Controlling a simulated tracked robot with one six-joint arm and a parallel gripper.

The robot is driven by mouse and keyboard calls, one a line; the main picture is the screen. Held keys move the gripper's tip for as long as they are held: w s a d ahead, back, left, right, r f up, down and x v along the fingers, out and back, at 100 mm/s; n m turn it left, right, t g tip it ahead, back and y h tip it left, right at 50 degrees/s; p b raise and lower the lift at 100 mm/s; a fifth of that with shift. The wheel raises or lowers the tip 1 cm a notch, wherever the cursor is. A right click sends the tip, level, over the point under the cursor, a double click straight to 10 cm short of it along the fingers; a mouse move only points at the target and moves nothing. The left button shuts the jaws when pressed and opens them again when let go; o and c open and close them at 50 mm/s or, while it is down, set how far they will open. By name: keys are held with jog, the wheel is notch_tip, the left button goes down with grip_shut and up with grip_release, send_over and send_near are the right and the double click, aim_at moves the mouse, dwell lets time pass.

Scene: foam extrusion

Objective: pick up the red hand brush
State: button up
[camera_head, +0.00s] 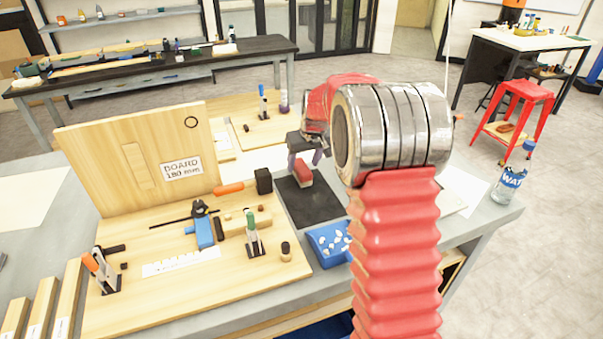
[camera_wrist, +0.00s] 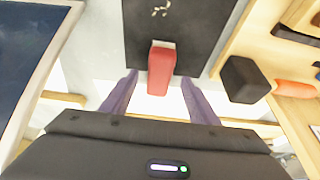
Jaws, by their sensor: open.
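The red hand brush (camera_head: 304,178) lies on a black mat (camera_head: 326,207) on the workbench. In the wrist view the brush (camera_wrist: 160,72) is a red block with a pale far end, lying lengthwise away from my gripper. My gripper (camera_head: 306,160) is open, with its purple fingers pointing down near the brush. In the wrist view the fingertips of my gripper (camera_wrist: 160,78) are spread on either side of the brush's near part, with gaps on both sides. I cannot tell how far above the mat the fingertips are.
A black block (camera_wrist: 243,80) stands right of the brush in the wrist view, beside an orange-handled tool (camera_head: 229,188). A blue tray (camera_head: 327,258) of white bits sits in front of the mat. An upright wooden board (camera_head: 92,160) stands at left. A water bottle (camera_head: 513,172) stands at right.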

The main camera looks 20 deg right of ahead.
aim_at(302, 167)
jog(key=shift+x, duration=1.95)
jog(key=shift+c, duration=0.5)
jog(key=c, duration=1.2)
jog(key=shift+r, duration=0.1)
notch_tip(302, 167, up, 10)
jog(key=shift+f, duration=0.1)
